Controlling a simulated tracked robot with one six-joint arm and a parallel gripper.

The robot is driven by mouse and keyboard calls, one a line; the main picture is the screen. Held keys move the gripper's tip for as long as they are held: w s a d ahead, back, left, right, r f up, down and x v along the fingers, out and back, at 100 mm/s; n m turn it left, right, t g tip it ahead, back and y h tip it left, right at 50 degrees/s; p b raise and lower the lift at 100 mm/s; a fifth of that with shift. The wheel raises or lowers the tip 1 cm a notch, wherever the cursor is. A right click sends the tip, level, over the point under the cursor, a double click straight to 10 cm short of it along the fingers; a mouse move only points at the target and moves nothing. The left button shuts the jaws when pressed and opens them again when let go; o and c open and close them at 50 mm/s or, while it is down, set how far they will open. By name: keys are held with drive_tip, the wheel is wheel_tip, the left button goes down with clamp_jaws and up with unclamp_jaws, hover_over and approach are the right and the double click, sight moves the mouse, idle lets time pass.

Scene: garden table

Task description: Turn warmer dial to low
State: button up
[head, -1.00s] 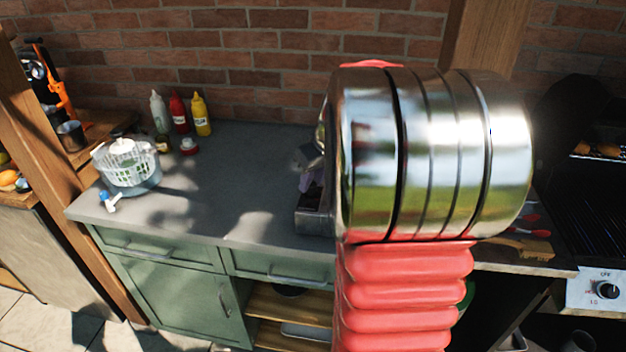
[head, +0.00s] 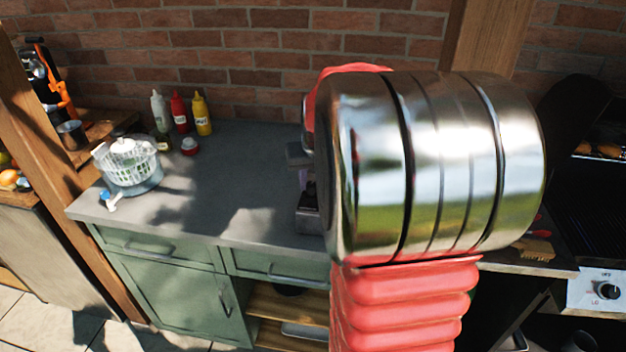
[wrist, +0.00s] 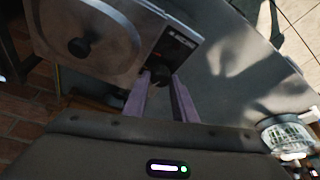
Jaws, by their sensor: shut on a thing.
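The warmer (wrist: 110,25) is a grey metal box, with a lid and a black lid knob (wrist: 80,47), at the upper left of the wrist view. Its small dark dial (wrist: 159,71) is on the side panel, beside a dark label whose marks are too small to read. My gripper (wrist: 160,82) has purple fingers, one on each side of the dial, and is shut on it. The dial's pointer direction cannot be told. In the head view only a sliver of the warmer (head: 309,222) shows; my arm hides the rest.
The grey counter (head: 230,190) is clear left of the warmer. A salad spinner (head: 130,165) and sauce bottles (head: 179,112) stand farther left. The brick wall (head: 240,50) is behind. A grill with a white-panelled knob (head: 607,290) is at the right.

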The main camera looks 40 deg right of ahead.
drive_tip(key=shift+w+a+m+g+h, duration=0.15)
drive_tip(key=shift+m+g+h, duration=0.3)
drive_tip(key=shift+m, duration=1.15)
drive_tip(key=shift+w+a+m+g+h, duration=0.15)
drive_tip(key=shift+m+g+h, duration=0.3)
drive_tip(key=shift+m, duration=1.15)
drive_tip(key=o, duration=1)
drive_tip(key=shift+s, duration=0.1)
drive_tip(key=v, duration=1.3)
drive_tip(key=shift+r, duration=0.35)
